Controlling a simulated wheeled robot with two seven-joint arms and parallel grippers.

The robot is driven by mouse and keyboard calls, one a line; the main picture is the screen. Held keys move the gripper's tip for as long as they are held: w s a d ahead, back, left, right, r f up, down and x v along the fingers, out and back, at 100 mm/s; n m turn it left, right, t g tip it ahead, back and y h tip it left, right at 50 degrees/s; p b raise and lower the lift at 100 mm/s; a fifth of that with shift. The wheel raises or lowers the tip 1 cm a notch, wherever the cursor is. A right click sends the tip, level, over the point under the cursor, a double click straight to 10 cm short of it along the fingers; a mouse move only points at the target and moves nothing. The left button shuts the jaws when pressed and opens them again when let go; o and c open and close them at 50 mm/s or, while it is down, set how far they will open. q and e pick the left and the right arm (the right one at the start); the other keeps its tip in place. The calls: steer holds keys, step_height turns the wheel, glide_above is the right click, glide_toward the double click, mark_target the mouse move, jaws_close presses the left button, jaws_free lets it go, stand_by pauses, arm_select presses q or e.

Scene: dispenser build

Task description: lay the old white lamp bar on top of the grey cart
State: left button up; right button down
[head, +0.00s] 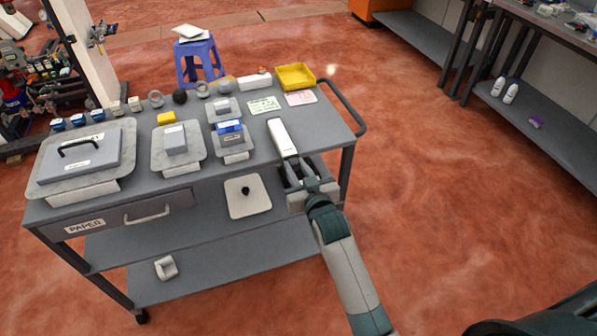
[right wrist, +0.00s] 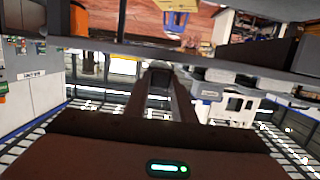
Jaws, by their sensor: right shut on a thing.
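The white lamp bar (head: 282,138) is at the right part of the grey cart (head: 325,128) in the head view, lying lengthwise away from me. My right gripper (head: 299,174) is shut on its near end, at the cart's front edge. The bar's far part overlaps the cart top in the picture. I cannot tell whether it touches the top or hangs just above it. In the right wrist view, the dark fingers (right wrist: 162,92) are close together, and the bar is hard to make out. My left gripper is not in view.
A yellow tray (head: 295,77), paper labels and a blue-topped block (head: 230,133) on a plate sit near the bar. A lidded plate (head: 80,157) fills the left of the cart top. A push handle (head: 345,108) juts out at right. The top right of the bar is bare.

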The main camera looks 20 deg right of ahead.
steer(key=shift+w+f, duration=0.2)
steer(key=shift+w, duration=0.1)
steer(key=c, duration=1.4)
jaws_free()
steer(key=shift+s, duration=0.1)
steer(key=shift+s+p, duration=0.95)
steer(key=shift+s, duration=0.55)
steer(key=s+p, duration=0.2)
steer(key=s, duration=0.4)
steer(key=shift+d+p, duration=0.15)
steer(key=shift+p, duration=0.15)
